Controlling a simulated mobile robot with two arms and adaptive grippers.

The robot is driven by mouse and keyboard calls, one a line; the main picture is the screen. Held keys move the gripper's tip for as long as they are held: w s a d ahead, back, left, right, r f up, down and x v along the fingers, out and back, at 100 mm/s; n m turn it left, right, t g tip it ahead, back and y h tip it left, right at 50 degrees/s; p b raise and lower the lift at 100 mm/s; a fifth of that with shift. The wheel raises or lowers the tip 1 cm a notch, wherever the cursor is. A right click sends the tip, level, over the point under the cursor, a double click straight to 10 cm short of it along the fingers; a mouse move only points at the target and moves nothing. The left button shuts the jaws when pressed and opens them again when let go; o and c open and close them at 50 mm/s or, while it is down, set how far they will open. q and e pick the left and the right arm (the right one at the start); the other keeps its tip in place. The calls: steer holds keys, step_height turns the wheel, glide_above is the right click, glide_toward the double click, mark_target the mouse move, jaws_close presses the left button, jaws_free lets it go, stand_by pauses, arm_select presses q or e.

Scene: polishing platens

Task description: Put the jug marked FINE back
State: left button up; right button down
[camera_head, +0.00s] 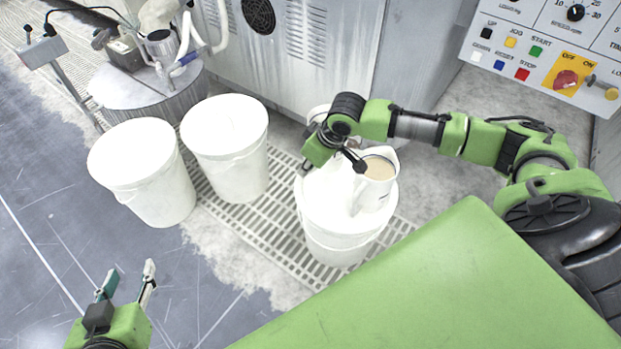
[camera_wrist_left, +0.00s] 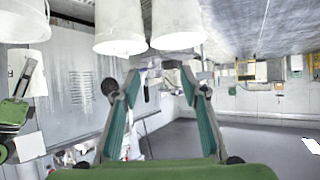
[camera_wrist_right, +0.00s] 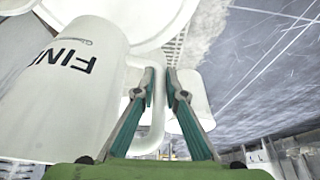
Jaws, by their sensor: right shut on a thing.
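The jug marked FINE (camera_head: 382,192) is white and holds a beige liquid. It is upright at the right part of the lid of the nearest white bucket (camera_head: 335,243); I cannot tell whether it rests on the lid or is just above it. In the right wrist view the jug (camera_wrist_right: 60,95) shows its black FINE lettering, upside down. My right gripper (camera_head: 355,160) is shut on the jug's handle, also seen in the right wrist view (camera_wrist_right: 155,115). My left gripper (camera_head: 127,277) is open and empty over the floor at lower left, far from the jug.
Two more lidded white buckets (camera_head: 137,160) (camera_head: 227,130) stand to the left on the floor grating. A grey machine cabinet (camera_head: 335,45) is behind. A control panel (camera_head: 550,50) is at upper right. A round platen stand (camera_head: 150,85) is at upper left. Open floor (camera_head: 40,250) lies at left.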

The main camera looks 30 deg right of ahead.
step_height(320, 180, down, 3)
steer(key=shift+f+b, duration=0.1)
steer(key=shift+b, duration=0.35)
step_height(320, 180, down, 3)
steer(key=shift+f+b, duration=0.2)
steer(key=shift+b, duration=0.55)
steer(key=shift+f, duration=0.1)
arm_select(q)
steer(key=w+d+r+t+h, duration=0.1)
steer(key=w+r+t, duration=0.1)
steer(key=r, duration=0.4)
steer(key=w+d+r+t+h, duration=0.1)
steer(key=w+d+r+t, duration=0.1)
steer(key=r+t, duration=0.3)
step_height(320, 180, up, 3)
steer(key=shift+f, duration=0.2)
arm_select(e)
steer(key=shift+f, duration=0.1)
steer(key=c, duration=2.1)
jaws_free()
arm_select(q)
steer(key=shift+w+a+f, duration=0.1)
steer(key=shift+f, duration=0.1)
